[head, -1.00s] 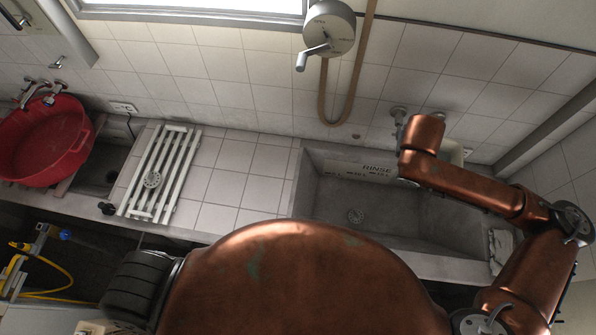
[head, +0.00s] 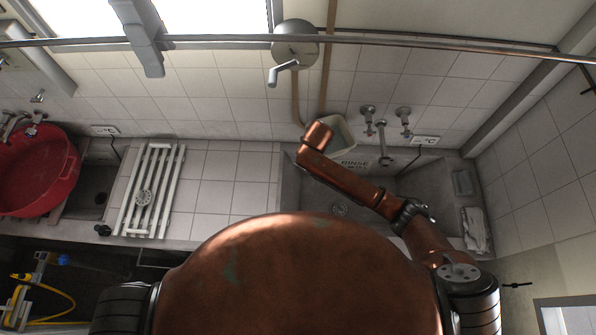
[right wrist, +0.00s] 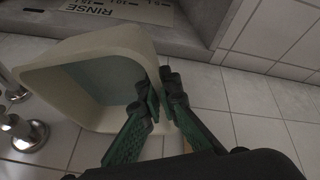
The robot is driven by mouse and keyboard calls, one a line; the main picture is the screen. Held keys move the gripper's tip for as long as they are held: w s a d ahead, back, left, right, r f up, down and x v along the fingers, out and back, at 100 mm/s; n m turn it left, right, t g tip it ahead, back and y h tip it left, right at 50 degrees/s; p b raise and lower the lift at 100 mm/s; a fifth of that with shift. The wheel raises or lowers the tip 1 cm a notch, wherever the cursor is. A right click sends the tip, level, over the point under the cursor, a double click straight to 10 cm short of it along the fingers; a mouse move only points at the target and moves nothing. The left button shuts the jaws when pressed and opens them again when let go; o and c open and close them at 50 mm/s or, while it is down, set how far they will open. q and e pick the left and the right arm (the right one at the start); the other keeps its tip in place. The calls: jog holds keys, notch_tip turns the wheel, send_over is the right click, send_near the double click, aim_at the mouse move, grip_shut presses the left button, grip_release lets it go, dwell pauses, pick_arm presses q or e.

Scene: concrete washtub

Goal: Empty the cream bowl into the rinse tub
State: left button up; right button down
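The cream bowl (head: 343,136) is at the back of the rinse tub (head: 290,195) in the head view, partly hidden by my right arm. In the right wrist view the cream bowl (right wrist: 135,45) is large and its inside shows a grey-blue surface, perhaps water. My right gripper (right wrist: 157,80) has its green, black-tipped fingers on either side of the bowl's wall at the rim and is shut on it. The tub's drain shows below the arm, and its RINSE label is partly covered. I cannot tell the bowl's exact tilt. My left gripper is not in view.
Wall taps (head: 384,135) stand behind the tub, right of the bowl. A grey cloth (head: 475,230) lies at the tub's right end. A white slatted rack (head: 150,190) lies on the tiled counter, with a red basin (head: 38,170) farther left.

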pick_arm(q)
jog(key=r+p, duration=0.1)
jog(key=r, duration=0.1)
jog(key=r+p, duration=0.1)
jog(key=p, duration=0.1)
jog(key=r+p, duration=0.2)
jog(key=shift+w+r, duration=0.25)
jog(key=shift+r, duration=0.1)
pick_arm(e)
jog(key=s+a+f+y, duration=0.1)
jog(key=s+f, duration=0.1)
jog(key=f, duration=0.6)
jog(key=s+f, duration=0.2)
jog(key=f, duration=0.5)
jog(key=shift+s+a+f+y, duration=0.3)
jog(key=shift+a+f+y, duration=0.05)
jog(key=shift+f+y, duration=0.05)
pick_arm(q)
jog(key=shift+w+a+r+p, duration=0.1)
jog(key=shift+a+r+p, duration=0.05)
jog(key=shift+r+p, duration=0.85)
pick_arm(e)
jog(key=shift+s+d+r+y, duration=0.15)
jog(key=shift+s+d+y, duration=0.05)
jog(key=shift+d, duration=0.15)
jog(key=shift+s+d+r+y, duration=0.15)
jog(key=shift+d+y, duration=0.05)
jog(key=shift+d, duration=0.15)
